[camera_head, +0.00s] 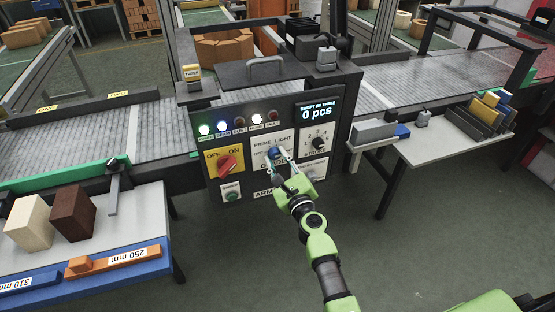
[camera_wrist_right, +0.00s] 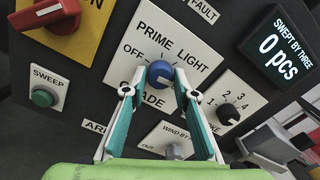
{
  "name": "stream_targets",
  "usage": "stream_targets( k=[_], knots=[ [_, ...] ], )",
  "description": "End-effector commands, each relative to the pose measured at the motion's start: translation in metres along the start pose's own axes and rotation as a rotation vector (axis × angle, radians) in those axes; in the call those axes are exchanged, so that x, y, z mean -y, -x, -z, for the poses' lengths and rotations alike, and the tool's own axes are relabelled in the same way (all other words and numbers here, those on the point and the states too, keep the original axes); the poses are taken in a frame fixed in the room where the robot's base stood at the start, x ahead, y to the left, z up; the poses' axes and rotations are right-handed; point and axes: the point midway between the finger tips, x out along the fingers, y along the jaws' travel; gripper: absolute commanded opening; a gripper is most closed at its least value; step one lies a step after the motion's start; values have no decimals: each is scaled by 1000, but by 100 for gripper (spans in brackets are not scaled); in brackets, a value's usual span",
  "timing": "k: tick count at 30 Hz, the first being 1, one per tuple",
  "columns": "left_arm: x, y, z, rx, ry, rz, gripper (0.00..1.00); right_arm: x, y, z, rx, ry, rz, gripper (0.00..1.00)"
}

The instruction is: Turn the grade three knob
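The grade knob (camera_head: 274,153) is a round blue knob on a white plate marked PRIME, LIGHT and OFF, on the dark control panel. In the right wrist view the blue knob (camera_wrist_right: 160,74) is at the upper middle, with the word GRADE partly hidden below it. My right gripper (camera_head: 279,154) reaches the panel from below right. In the wrist view its two fingertips (camera_wrist_right: 159,70) stand apart, one on each side of the knob. I cannot tell whether they touch it. My left gripper is not in view.
A red OFF/ON switch (camera_head: 228,164) and green SWEEP button (camera_head: 231,191) are left of the plate. A black numbered knob (camera_head: 318,143) and a WIND BY switch (camera_wrist_right: 174,151) are close by. The display (camera_head: 317,112) reads 0 pcs. Conveyors run on both sides.

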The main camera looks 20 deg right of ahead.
Motion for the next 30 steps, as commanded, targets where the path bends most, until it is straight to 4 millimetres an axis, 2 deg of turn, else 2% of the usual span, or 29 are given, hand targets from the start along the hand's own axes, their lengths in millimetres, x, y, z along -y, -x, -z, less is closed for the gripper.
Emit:
stream_targets(
  k=[14,17,30],
  knots=[
    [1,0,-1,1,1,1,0,-1,5,1,-1,1,0,41],
    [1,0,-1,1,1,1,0,0,18,1,-2,0,1,41],
    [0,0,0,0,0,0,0,-1,101,1,-2,3,-2,41]
  ],
)
